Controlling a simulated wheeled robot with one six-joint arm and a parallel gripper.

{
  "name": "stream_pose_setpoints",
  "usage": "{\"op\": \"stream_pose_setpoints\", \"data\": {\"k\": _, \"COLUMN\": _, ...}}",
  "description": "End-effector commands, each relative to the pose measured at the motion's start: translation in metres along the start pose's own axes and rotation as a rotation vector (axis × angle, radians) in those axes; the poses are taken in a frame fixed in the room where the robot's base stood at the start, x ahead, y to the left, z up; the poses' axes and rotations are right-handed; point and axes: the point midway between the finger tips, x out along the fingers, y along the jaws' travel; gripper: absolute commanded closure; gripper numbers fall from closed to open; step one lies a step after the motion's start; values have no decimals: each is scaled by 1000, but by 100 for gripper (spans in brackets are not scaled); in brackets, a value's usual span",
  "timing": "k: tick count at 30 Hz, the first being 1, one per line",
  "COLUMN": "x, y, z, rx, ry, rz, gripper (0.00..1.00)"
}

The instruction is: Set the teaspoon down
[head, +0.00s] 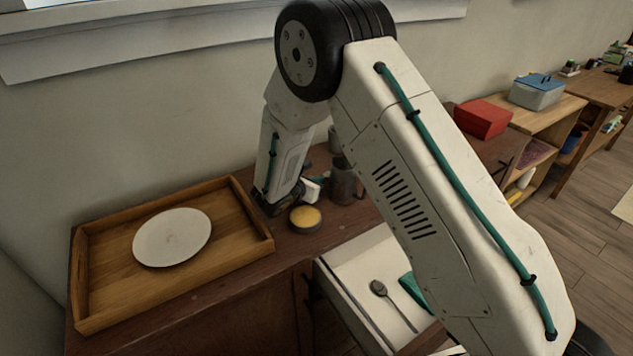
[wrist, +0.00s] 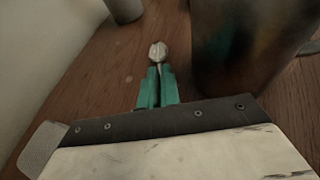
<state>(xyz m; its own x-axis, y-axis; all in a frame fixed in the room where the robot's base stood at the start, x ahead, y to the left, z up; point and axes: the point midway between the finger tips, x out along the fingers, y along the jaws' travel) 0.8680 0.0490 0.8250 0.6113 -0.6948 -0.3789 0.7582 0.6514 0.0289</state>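My gripper (wrist: 157,82) has its two teal fingers close together around a small silver metal piece, which looks like part of the teaspoon (wrist: 157,51). Only this short rounded end shows beyond the fingertips; the rest is hidden. In the head view my gripper (head: 316,182) is low over the dark wooden cabinet top (head: 235,297), partly hidden by my arm. It is beside a dark metal mug (head: 344,185), which shows large on the right in the wrist view (wrist: 235,45). I cannot tell whether the teaspoon touches the wood.
A wooden tray (head: 255,247) with a white plate (head: 172,238) is at left. An open drawer (head: 357,262) holds another spoon (head: 379,288) and a teal item (head: 412,292). A grey cup (wrist: 124,9) stands behind.

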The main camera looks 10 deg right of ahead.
Motion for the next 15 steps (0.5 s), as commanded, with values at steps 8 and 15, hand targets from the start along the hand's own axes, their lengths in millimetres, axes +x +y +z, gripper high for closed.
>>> {"op": "stream_pose_setpoints", "data": {"k": 8, "x": 1, "y": 0, "z": -3, "rx": 0, "ry": 0, "rz": 0, "gripper": 74}}
{"op": "stream_pose_setpoints", "data": {"k": 15, "x": 1, "y": 0, "z": -3, "rx": 0, "ry": 0, "rz": 0, "gripper": 74}}
